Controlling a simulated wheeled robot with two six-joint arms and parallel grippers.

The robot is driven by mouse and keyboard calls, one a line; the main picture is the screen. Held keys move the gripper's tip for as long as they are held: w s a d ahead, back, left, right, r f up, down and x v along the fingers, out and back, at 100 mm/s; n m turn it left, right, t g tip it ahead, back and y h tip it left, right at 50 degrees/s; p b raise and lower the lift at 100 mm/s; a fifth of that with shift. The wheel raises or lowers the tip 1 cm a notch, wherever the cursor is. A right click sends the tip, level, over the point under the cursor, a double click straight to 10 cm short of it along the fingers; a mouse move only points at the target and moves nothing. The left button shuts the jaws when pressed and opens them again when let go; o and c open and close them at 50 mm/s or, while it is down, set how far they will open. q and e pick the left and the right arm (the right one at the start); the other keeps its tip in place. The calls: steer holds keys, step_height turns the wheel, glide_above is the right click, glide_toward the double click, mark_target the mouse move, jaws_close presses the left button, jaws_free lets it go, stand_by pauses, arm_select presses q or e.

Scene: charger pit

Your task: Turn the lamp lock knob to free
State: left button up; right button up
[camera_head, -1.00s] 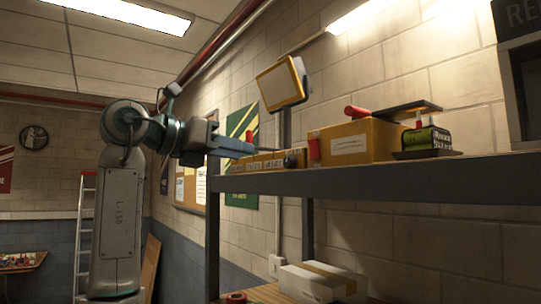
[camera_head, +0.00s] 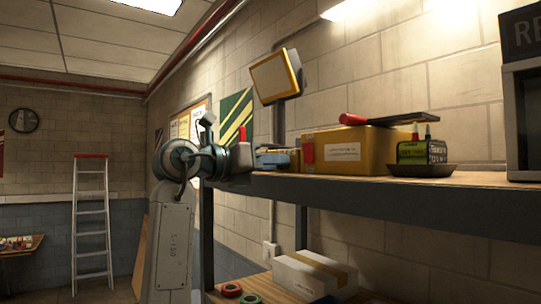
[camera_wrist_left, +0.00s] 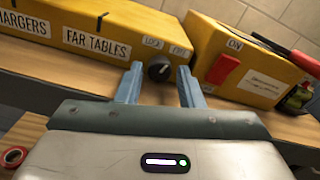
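The lamp lock knob (camera_wrist_left: 159,68) is a round dark knob on the front of a long yellow box (camera_wrist_left: 92,25) lettered "FAR TABLES". Two small labels, LOCK (camera_wrist_left: 152,42) and what looks like FREE (camera_wrist_left: 179,51), sit above it. I cannot tell which label its pale mark points to. My left gripper (camera_wrist_left: 160,66) is open, its blue fingers on either side of the knob in the wrist view; contact is not clear. In the head view the left gripper (camera_head: 275,158) is at the shelf's left end and hides the knob. My right gripper is not in view.
A yellow box (camera_head: 355,150) with a red switch (camera_wrist_left: 223,68) stands just right of the knob. A framed lamp panel (camera_head: 275,77) rises behind. A dark tray (camera_head: 422,170) sits farther right on the shelf (camera_head: 400,186). A carton (camera_head: 314,274) lies below.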

arm_select(q)
steer(key=c, duration=0.7)
steer(key=m+b, duration=0.1)
steer(key=b, duration=0.1)
steer(key=m+b, duration=0.2)
steer(key=b, duration=0.1)
steer(key=shift+f, duration=0.3)
steer(key=shift+r+m+b, duration=0.1)
steer(key=shift+m+b, duration=0.2)
steer(key=shift+m, duration=0.3)
steer(key=shift+r+m, duration=0.2)
steer(key=shift+m, duration=0.3)
steer(key=o, duration=0.7)
